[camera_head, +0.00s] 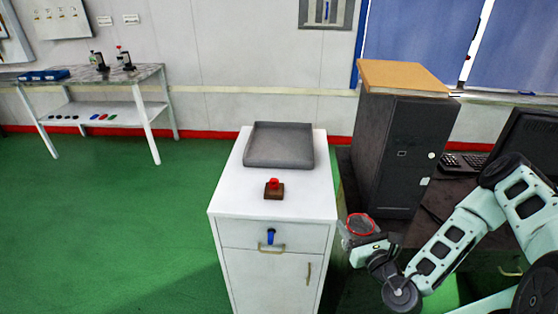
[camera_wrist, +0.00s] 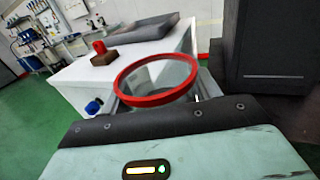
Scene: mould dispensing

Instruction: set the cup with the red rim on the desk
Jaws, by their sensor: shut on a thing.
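The cup with the red rim (camera_head: 361,226) is held in my gripper (camera_head: 350,240), just right of the white cabinet and in front of the black computer tower. In the wrist view the cup (camera_wrist: 157,100) is clear-walled and its red rim faces the camera. My gripper (camera_wrist: 160,110) is shut on it; the fingers are mostly hidden behind my wrist housing. The dark desk (camera_head: 425,222) lies at the right, under the tower, and is partly covered by my arm. I cannot tell the cup's height above the desk.
The white cabinet (camera_head: 228,192) bears a grey tray (camera_head: 280,163) and a red button on a brown block (camera_head: 274,191). The black tower (camera_head: 398,165) carries an orange-brown board (camera_head: 402,75). A keyboard (camera_head: 465,163) and monitor (camera_head: 528,140) stand at the right.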

